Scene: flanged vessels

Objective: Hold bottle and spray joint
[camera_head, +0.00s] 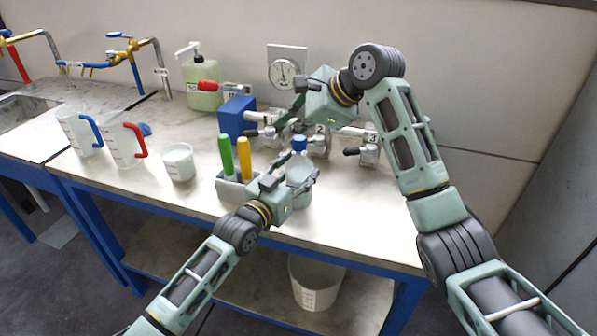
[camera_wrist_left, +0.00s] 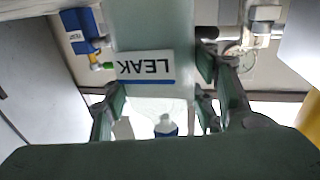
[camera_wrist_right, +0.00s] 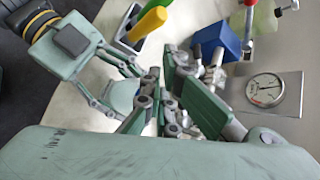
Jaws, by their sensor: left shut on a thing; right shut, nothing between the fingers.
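A pale translucent bottle (camera_head: 299,172) with a blue cap (camera_head: 299,143) stands upright near the table's front edge. My left gripper (camera_head: 297,184) is shut around its body. My right gripper (camera_head: 284,122) is shut and empty, behind and above the bottle, by the metal joints marked 1, 2 (camera_head: 319,146) and 3 (camera_head: 369,152). Its fingers (camera_wrist_right: 152,85) show in the right wrist view. They partly hide joint 1; contact is unclear.
A rack (camera_head: 236,188) with green and yellow handled tools stands left of the bottle. Further left are a white cup (camera_head: 179,163) and two jugs (camera_head: 122,146). A blue block (camera_head: 236,118), a soap dispenser (camera_head: 203,90) and a wall gauge (camera_head: 284,73) are behind. The table's right front is clear.

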